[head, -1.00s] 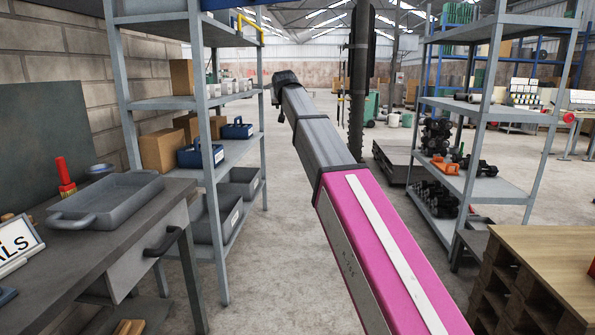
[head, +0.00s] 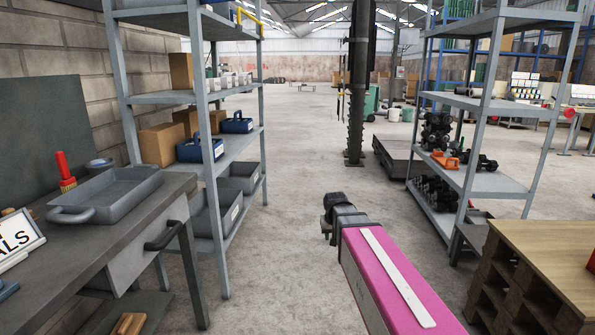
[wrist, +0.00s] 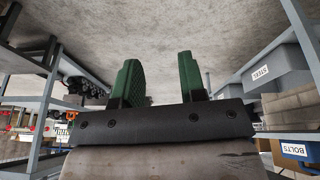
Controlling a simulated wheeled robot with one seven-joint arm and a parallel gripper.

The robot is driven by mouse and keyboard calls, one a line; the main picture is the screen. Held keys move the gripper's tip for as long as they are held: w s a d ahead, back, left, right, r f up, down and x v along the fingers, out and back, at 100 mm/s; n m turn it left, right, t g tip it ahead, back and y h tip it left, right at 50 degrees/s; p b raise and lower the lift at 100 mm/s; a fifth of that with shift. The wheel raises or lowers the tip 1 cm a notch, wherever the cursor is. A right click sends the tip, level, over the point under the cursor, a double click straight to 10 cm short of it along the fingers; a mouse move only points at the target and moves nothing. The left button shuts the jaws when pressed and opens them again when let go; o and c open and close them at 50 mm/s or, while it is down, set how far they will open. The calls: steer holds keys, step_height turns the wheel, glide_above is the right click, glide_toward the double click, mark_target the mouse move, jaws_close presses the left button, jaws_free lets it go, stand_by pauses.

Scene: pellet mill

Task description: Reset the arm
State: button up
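My arm, with a magenta link and dark grey joints, extends forward from the lower right of the head view. It is over the open floor between two shelf racks. My gripper (wrist: 158,82) shows in the wrist view with its two green fingers spread apart. Nothing is between the fingers; only concrete floor shows behind them. The wrist view appears upside down. The fingers cannot be made out in the head view.
A grey shelf rack (head: 203,142) with boxes and bins stands left. Another rack (head: 478,97) with dark parts stands right. A workbench (head: 120,225) with a grey tray (head: 107,196) is at near left. A wooden-topped stand (head: 550,260) is at near right. The aisle floor (head: 290,230) is clear.

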steer(key=s+d+f+g, duration=0.2)
steer(key=s+f, duration=0.4)
steer(key=s, duration=0.3)
steer(key=s+d+f+g, duration=0.1)
steer(key=s+d+f, duration=0.2)
steer(key=s+f, duration=0.3)
steer(key=s, duration=0.2)
steer(key=shift+s+d+f+m+g, duration=0.2)
steer(key=shift+s+m+g, duration=0.1)
steer(key=shift+s+g, duration=0.1)
steer(key=shift+a, duration=0.1)
